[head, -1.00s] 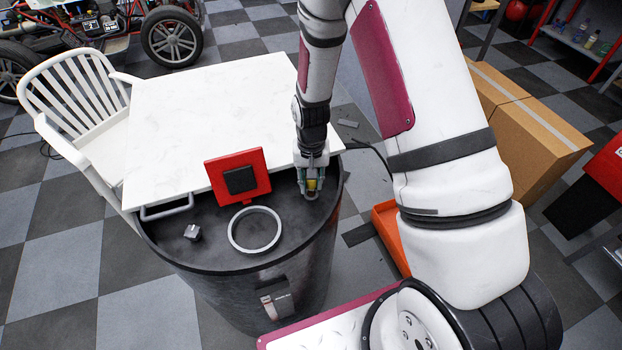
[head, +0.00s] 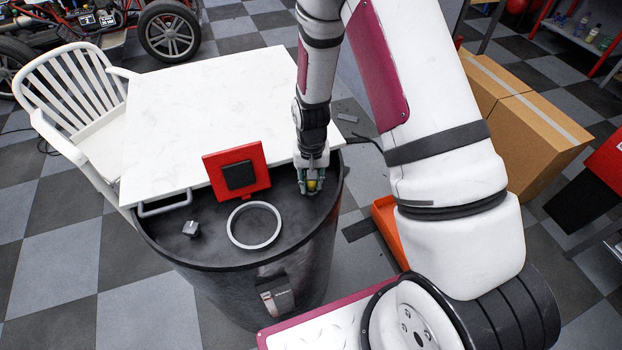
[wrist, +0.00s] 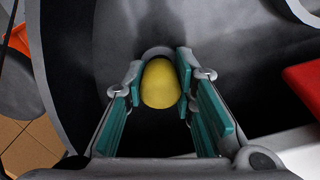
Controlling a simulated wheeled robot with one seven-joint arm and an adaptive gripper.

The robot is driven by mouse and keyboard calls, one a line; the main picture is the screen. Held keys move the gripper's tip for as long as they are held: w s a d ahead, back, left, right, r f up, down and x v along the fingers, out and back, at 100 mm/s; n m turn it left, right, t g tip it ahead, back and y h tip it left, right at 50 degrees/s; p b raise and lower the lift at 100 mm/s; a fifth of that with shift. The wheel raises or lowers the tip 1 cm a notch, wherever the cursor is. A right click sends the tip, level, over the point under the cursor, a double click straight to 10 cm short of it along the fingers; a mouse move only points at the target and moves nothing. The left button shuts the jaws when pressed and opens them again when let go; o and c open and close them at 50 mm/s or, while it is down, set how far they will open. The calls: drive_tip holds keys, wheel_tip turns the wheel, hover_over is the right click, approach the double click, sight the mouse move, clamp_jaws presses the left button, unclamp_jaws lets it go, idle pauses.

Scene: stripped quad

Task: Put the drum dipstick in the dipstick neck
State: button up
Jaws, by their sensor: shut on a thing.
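The drum dipstick shows only as a rounded yellow end (wrist: 160,85) between my fingers in the wrist view. My gripper (wrist: 158,90) has its green-padded fingers shut on it, and it shows low over the right part of the black drum top in the head view (head: 312,186). A grey curved rim (wrist: 157,52), apparently the dipstick neck, shows just past the yellow end. The yellow end overlaps this rim in the picture. The rest of the stick is hidden, so I cannot tell how deep it sits in the neck.
The black drum (head: 215,262) carries a grey ring (head: 255,243), a small grey block (head: 191,229) and a red frame with a black square (head: 252,153). A white table (head: 215,100) adjoins it behind. An orange tray (head: 386,225) lies on the floor at right.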

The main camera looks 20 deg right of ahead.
drive_tip(key=o, duration=1.1)
drive_tip(key=shift+o, duration=0.2)
wheel_tip(320, 180, up, 12)
drive_tip(key=shift+f, duration=0.1)
drive_tip(key=s+r+n+t, duration=0.15)
drive_tip(key=s+r, duration=0.45)
drive_tip(key=r, duration=0.6)
drive_tip(key=s+r+n+t, duration=0.15)
drive_tip(key=s+r, duration=0.45)
drive_tip(key=r, duration=0.6)
drive_tip(key=s+r+t, duration=0.2)
drive_tip(key=s+r, duration=0.2)
drive_tip(key=s, duration=0.5)
drive_tip(key=shift+n, duration=0.4)
